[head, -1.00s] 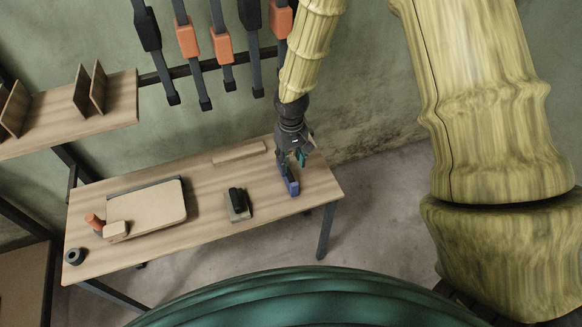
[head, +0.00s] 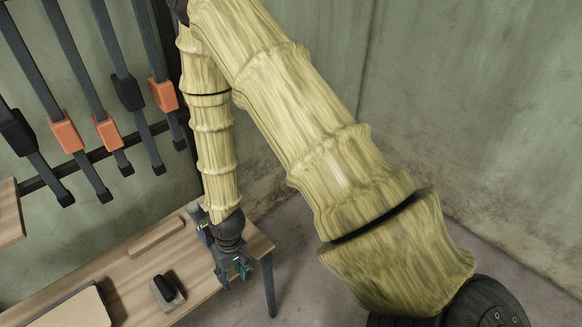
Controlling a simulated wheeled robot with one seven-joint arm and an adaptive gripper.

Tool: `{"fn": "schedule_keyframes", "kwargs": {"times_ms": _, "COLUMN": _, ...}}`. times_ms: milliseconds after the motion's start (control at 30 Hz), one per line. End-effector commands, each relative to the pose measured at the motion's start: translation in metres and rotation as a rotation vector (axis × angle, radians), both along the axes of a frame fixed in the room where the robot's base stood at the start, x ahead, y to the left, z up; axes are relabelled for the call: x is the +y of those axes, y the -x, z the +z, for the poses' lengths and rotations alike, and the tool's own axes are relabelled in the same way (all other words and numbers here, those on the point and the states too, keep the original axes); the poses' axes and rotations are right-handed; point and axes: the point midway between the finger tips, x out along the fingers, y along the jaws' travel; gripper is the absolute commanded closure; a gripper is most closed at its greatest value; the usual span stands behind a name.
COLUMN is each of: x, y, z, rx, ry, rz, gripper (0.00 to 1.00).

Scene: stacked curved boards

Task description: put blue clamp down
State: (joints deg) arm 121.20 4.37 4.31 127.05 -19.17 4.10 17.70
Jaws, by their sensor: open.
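My gripper (head: 238,270), dark with teal finger parts, is over the right end of the wooden workbench (head: 128,276). Its jaws are open and nothing shows between them. A small blue-violet piece (head: 204,233), likely part of the blue clamp, shows just left of the gripper's wrist, near the bench's back edge. Most of it is hidden behind my wrist, so I cannot tell how it lies or whether it touches the gripper.
A dark block-like tool on a wooden base (head: 165,290) lies left of my gripper. A wooden strip (head: 156,236) lies near the back edge. A pale board (head: 75,309) is at lower left. Orange and black bar clamps (head: 66,132) hang on the wall.

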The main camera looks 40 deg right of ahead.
Motion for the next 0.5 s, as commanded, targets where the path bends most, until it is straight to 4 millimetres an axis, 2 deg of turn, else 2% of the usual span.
{"fn": "schedule_keyframes", "kwargs": {"times_ms": 33, "x": -0.001, "y": 0.023, "z": -0.016, "rx": 0.010, "ry": -0.005, "rz": -0.009, "gripper": 0.60}}
{"fn": "schedule_keyframes", "kwargs": {"times_ms": 200, "x": -0.009, "y": 0.087, "z": -0.056, "rx": 0.005, "ry": 0.000, "rz": -0.036, "gripper": 0.60}}
{"fn": "schedule_keyframes", "kwargs": {"times_ms": 400, "x": -0.027, "y": 0.159, "z": -0.084, "rx": -0.009, "ry": 0.052, "rz": -0.048, "gripper": 0.60}}
{"fn": "schedule_keyframes", "kwargs": {"times_ms": 500, "x": -0.037, "y": 0.184, "z": -0.091, "rx": -0.016, "ry": 0.084, "rz": -0.046, "gripper": 0.60}}
